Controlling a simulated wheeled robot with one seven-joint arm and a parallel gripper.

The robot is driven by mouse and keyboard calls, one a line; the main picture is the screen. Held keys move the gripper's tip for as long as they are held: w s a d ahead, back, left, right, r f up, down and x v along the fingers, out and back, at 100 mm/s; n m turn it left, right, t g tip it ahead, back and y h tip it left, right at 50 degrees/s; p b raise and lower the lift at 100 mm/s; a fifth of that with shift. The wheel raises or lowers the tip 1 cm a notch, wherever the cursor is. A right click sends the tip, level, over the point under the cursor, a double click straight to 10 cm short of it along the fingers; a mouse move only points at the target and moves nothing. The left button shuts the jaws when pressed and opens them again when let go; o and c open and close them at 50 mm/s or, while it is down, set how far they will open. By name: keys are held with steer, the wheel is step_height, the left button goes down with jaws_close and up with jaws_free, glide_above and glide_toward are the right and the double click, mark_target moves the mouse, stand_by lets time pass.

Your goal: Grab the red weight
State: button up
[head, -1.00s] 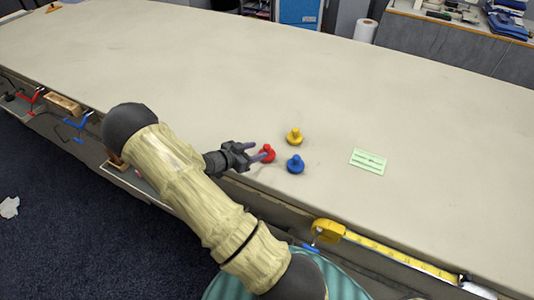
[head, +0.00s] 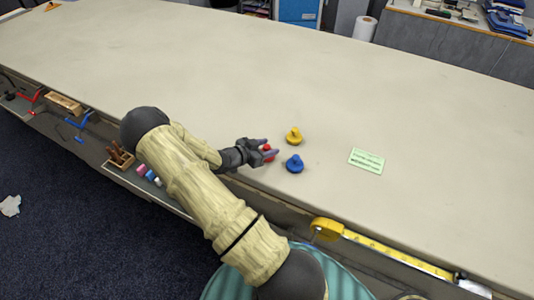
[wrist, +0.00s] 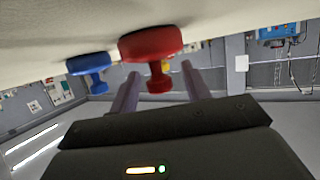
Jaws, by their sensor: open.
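The red weight (head: 268,155) stands on the cloth table, partly hidden by my gripper's fingers. My gripper (head: 268,147) is open, low over the table, with its fingers on either side of the red weight's upper part. In the wrist view, which is upside down, the red weight (wrist: 150,44) is large and close. Its knob lies between the two open fingers of my gripper (wrist: 160,82), with a gap showing on both sides.
A blue weight (head: 294,164) stands close to the right of the red one, and a yellow weight (head: 293,136) stands behind. A green card (head: 367,161) lies farther right. A yellow tape measure (head: 328,230) is at the front edge. The table behind is clear.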

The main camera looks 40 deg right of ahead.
mark_target(266, 146)
steer(key=shift+c, duration=0.2)
jaws_close()
steer(key=shift+w+r, duration=0.1)
step_height(266, 146, up, 10)
steer(key=shift+b, duration=0.65)
stand_by(0.4)
